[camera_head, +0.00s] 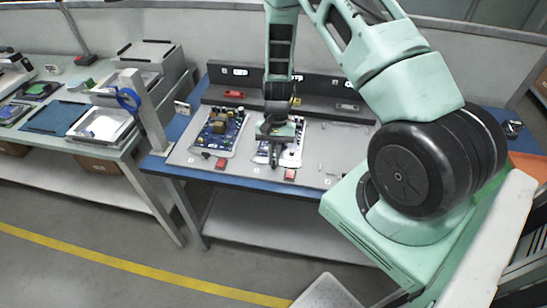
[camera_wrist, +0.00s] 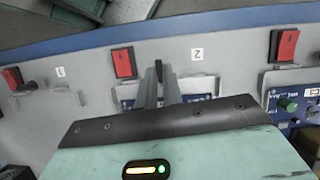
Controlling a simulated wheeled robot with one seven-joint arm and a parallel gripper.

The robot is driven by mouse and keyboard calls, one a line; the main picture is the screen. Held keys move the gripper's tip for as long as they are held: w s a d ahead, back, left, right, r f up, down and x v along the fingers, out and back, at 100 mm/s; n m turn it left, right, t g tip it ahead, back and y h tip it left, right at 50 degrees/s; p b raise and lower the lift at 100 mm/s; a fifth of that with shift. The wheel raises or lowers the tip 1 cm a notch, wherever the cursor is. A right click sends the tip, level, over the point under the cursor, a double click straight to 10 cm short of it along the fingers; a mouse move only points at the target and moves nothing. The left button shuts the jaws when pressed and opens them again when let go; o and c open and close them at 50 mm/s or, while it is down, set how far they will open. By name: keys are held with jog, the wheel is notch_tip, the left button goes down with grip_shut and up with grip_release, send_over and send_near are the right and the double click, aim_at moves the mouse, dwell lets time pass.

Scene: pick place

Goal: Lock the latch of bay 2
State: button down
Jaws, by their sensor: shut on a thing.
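The bay 2 label (camera_wrist: 197,54) lies near the table's front edge, which is at the top of the wrist view. My gripper (camera_wrist: 159,82) points down at bay 2, between this label and a red block (camera_wrist: 124,62). Its fingers are close together on a small dark upright piece (camera_wrist: 158,68), which looks like the latch lever; most of it is hidden between them. Whether the latch is locked cannot be told. In the head view my gripper (camera_head: 273,158) is low over the bay 2 board (camera_head: 293,152), covering part of it.
A blue circuit board (camera_head: 218,132) lies in the bay to the left, with its own red block (camera_head: 221,164). A dark raised ledge (camera_head: 330,105) runs along the back. The grey surface (camera_head: 340,150) to the right is mostly bare. A white post (camera_head: 145,110) stands at the left.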

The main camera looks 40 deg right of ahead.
jog(key=shift+m+t, duration=0.3)
jog(key=shift+m, duration=0.3)
jog(key=c, duration=1.5)
grip_release()
jog(key=shift+c, duration=0.2)
jog(key=b+v, duration=0.2)
jog(key=v, duration=1.5)
jog(key=shift+d+r+b, duration=0.2)
jog(key=shift+d+b, duration=0.05)
jog(key=shift+b, duration=0.05)
jog(key=shift+w, duration=0.1)
